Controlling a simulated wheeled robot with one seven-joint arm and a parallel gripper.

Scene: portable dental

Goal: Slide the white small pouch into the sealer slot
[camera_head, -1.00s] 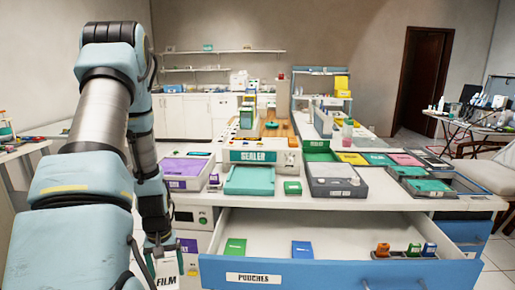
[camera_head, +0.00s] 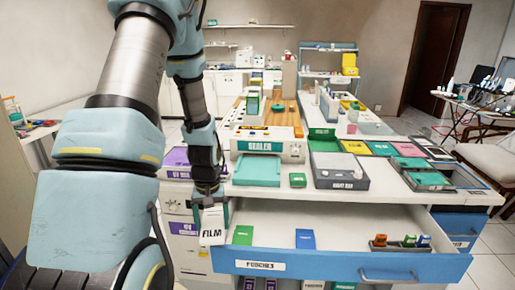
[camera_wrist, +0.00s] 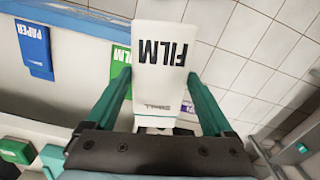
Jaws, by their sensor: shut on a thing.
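The white small pouch (camera_head: 212,226), marked FILM, hangs from my gripper (camera_head: 209,201) at the left end of the open drawer in the head view. In the wrist view the white pouch (camera_wrist: 160,65) reads FILM and SMALL, and my gripper (camera_wrist: 158,95) is shut on it with a green finger on each side. The sealer (camera_head: 265,147) is a white unit with a green SEALER label on the counter, behind and to the right of my gripper. A teal tray (camera_head: 257,171) lies in front of it. I cannot make out the slot opening.
The open POUCHES drawer (camera_head: 340,262) holds a green pouch (camera_head: 243,235), a blue pouch (camera_head: 305,239) and small stamps (camera_head: 402,241) at right. A purple tray (camera_head: 180,158) stands left of the sealer. A small green box (camera_head: 298,180) and a dark grey tray (camera_head: 340,172) lie right.

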